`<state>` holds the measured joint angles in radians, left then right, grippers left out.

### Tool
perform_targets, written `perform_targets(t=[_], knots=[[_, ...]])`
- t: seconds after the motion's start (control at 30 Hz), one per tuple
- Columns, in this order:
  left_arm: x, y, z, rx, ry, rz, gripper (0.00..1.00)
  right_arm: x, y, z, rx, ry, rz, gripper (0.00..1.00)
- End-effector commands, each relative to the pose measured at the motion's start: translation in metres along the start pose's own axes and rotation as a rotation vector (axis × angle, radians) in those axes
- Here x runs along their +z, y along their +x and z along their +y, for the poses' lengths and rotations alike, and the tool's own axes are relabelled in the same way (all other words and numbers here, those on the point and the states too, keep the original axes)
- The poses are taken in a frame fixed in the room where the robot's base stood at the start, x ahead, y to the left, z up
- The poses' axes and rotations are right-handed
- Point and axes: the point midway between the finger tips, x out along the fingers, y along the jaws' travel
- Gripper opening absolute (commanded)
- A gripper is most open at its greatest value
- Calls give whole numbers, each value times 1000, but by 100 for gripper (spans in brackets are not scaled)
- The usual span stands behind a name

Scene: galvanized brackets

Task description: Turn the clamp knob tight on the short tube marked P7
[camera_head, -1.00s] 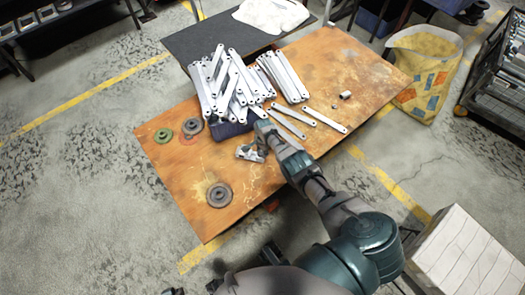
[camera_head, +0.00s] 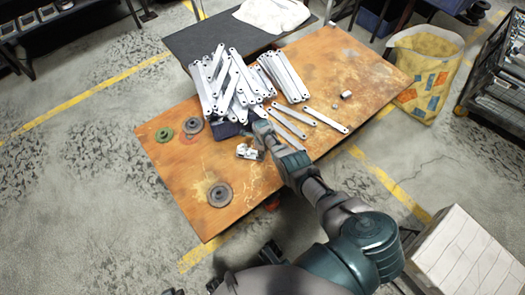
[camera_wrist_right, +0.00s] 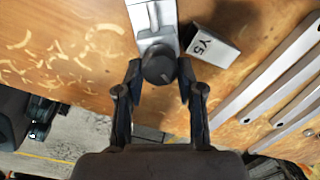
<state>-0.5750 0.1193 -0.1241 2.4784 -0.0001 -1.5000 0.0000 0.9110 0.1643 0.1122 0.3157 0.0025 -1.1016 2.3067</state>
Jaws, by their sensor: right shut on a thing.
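A bright metal clamp piece (camera_wrist_right: 152,18) with a dark round knob (camera_wrist_right: 159,66) shows in the right wrist view. In the head view the clamp piece (camera_head: 246,152) lies on the orange table, beside the gripper. My right gripper (camera_wrist_right: 159,75) is shut on the knob, with one finger on each side. A short, light piece of tube marked Y5 (camera_wrist_right: 213,46) is just right of the clamp in the wrist view. I can read no P7 mark. My left gripper cannot be made out.
A grey disc (camera_head: 219,195) lies near the front edge. The table's right end is mostly clear.

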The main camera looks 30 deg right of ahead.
Motion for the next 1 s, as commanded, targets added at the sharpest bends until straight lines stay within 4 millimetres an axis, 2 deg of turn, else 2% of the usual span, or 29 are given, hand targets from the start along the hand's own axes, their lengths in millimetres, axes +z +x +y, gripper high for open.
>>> perform_targets(t=[0.2, 0.5, 1.0], knots=[[-5, 2, 1, 2, 1, 27, 0, 1, -1, -1, -4, 190, 5, 2], [-17, 4, 2, 5, 4, 73, 0, 1, -1, 0, -3, 381, 14, 2], [-22, 4, 3, 6, 5, 95, 0, 0, -1, -1, -4, 476, 20, 2]])
